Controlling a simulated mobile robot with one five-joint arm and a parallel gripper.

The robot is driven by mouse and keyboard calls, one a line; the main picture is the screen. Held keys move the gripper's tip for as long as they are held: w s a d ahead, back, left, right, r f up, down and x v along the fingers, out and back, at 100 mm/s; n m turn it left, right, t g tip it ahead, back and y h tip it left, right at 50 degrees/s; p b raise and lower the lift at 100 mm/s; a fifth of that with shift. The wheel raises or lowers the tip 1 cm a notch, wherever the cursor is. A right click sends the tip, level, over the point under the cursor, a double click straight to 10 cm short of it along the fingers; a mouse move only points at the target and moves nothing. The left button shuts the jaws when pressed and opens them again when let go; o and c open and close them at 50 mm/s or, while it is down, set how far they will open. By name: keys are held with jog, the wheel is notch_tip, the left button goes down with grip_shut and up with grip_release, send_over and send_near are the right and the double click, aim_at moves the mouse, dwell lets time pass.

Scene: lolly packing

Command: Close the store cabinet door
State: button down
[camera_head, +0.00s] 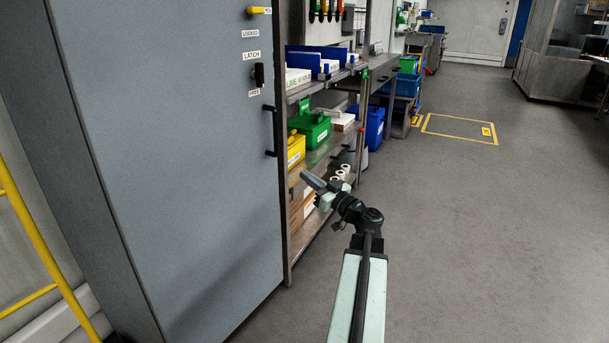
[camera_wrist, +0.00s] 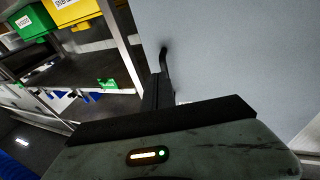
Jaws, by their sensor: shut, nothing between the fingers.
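The store cabinet door (camera_head: 180,150) is a tall grey panel filling the left of the head view. It also fills the upper right of the wrist view (camera_wrist: 235,60). A black bar handle (camera_head: 270,132) is near its right edge, below a black latch knob (camera_head: 259,75) beside the LATCH and FREE labels. I cannot tell from these views whether the door is fully shut. My gripper (camera_head: 308,177) is shut and empty, to the right of the door and lower than the handle. In the wrist view a black curved bar (camera_wrist: 166,62), likely the handle, shows just beyond my gripper (camera_wrist: 157,88).
A metal shelf unit (camera_head: 288,200) stands right beside the door, holding a green bin (camera_head: 312,128), a yellow bin (camera_head: 296,150) and boxes. A yellow rail (camera_head: 40,235) is at far left. The grey floor (camera_head: 480,200) to the right is clear.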

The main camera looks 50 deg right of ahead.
jog(key=p, duration=0.2)
send_near(268, 152)
jog(key=w+r, duration=0.1)
jog(key=shift+w+d+r, duration=0.1)
jog(key=shift+w+d, duration=0.15)
jog(key=shift+d, duration=0.05)
jog(key=w+y, duration=0.1)
jog(key=w, duration=0.2)
jog(key=w+n+y, duration=0.1)
jog(key=w+y, duration=0.1)
jog(key=w, duration=0.2)
jog(key=shift+w+d+n, duration=0.15)
jog(key=shift+d+n, duration=0.1)
jog(key=shift+n, duration=0.05)
jog(key=shift+w+a+r+y, duration=0.15)
jog(key=shift+w+r+y, duration=0.15)
jog(key=shift+w, duration=0.05)
jog(key=s+f+b, duration=0.3)
jog(key=s, duration=1.2)
jog(key=shift+d+n, duration=0.3)
